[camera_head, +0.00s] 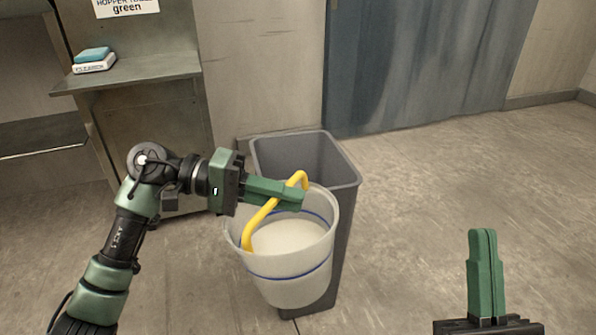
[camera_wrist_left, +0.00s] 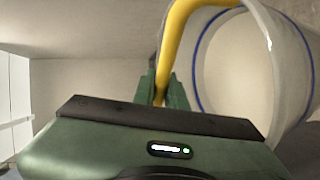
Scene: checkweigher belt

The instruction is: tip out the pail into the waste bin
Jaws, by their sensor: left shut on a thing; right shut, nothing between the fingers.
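A translucent white pail (camera_head: 291,267) with blue lines and a yellow handle (camera_head: 262,216) hangs in front of the grey waste bin (camera_head: 349,190). My left gripper (camera_head: 290,194) is shut on the yellow handle. The pail is tilted slightly, and pale content or its pale inside shows through the mouth. In the left wrist view the handle (camera_wrist_left: 178,45) runs between the fingers (camera_wrist_left: 160,90), with the pail (camera_wrist_left: 285,60) beyond at the right. The bin's mouth is open behind the pail; its front is partly hidden by the pail. My right gripper (camera_head: 486,235) is shut and empty, at the lower right.
A metal stand with a shelf (camera_head: 140,72) is at the upper left, holding a white and teal box or cloth (camera_head: 94,61). A blue-grey door or curtain (camera_head: 410,60) is behind the bin. The floor (camera_head: 440,170) right of the bin is clear.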

